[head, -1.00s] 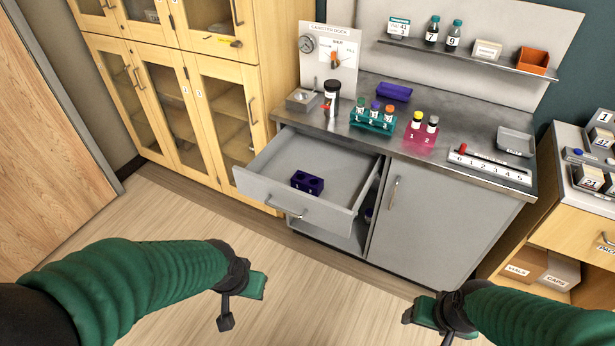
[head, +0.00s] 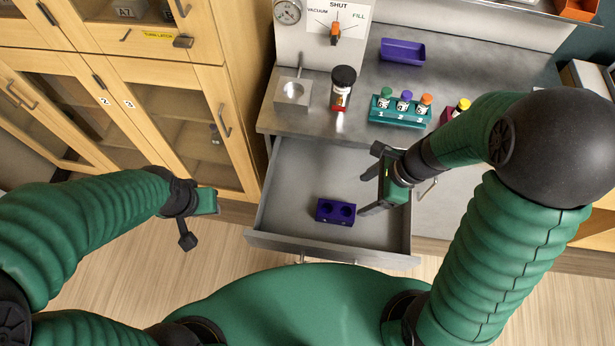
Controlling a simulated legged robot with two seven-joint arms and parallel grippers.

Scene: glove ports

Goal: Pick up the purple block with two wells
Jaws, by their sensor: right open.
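The purple block with two wells (head: 335,212) lies in the open grey drawer (head: 290,185), towards its front. Its two round wells face up and look empty. My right gripper (head: 364,195) is open and empty over the right part of the drawer, to the right of the block and apart from it. Its two fingers point left towards the block. My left gripper (head: 197,222) is left of the drawer over the floor, far from the block. I cannot tell whether its jaws are open.
On the counter above the drawer stand a teal rack (head: 400,112) with several capped vials, a dark-capped jar (head: 343,88), a small metal block (head: 293,92) and a purple tray (head: 402,52). Wooden cabinets (head: 150,110) stand at the left. The drawer is otherwise clear.

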